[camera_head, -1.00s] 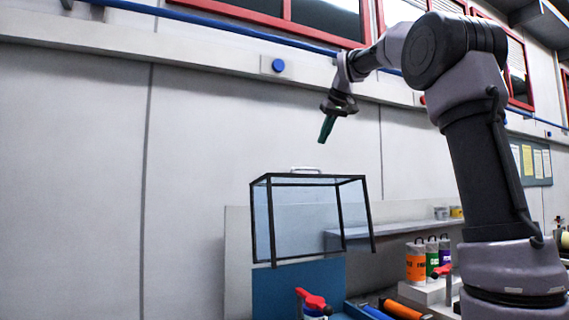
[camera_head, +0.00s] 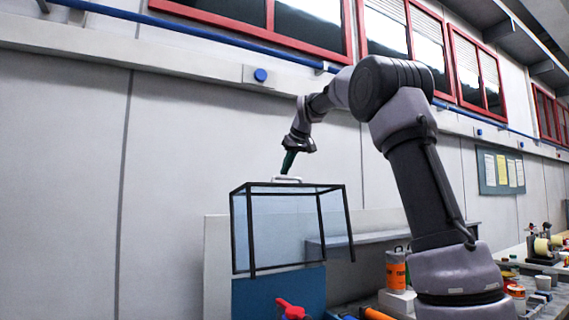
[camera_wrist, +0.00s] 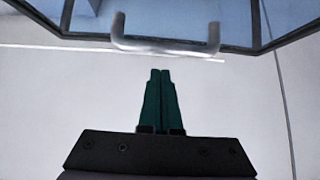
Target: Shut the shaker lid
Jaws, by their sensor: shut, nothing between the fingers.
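The shaker lid is a clear box with black edges (camera_head: 285,186) and stands raised, tilted up above the bench. A pale bar handle (camera_head: 287,179) sits on its top edge. My gripper (camera_head: 287,172) has green fingers, is shut and empty, and points down close to the handle. In the wrist view the handle (camera_wrist: 165,46) spans the top middle, and my shut fingers (camera_wrist: 160,72) point at it with a small gap in the picture. Whether they touch it cannot be told. The shaker's body under the lid is mostly out of view.
A blue panel (camera_head: 278,292) is below the lid, with a red-handled item (camera_head: 290,309) in front. A grey shelf (camera_head: 330,243) runs behind the lid. Wall space left of the lid is free.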

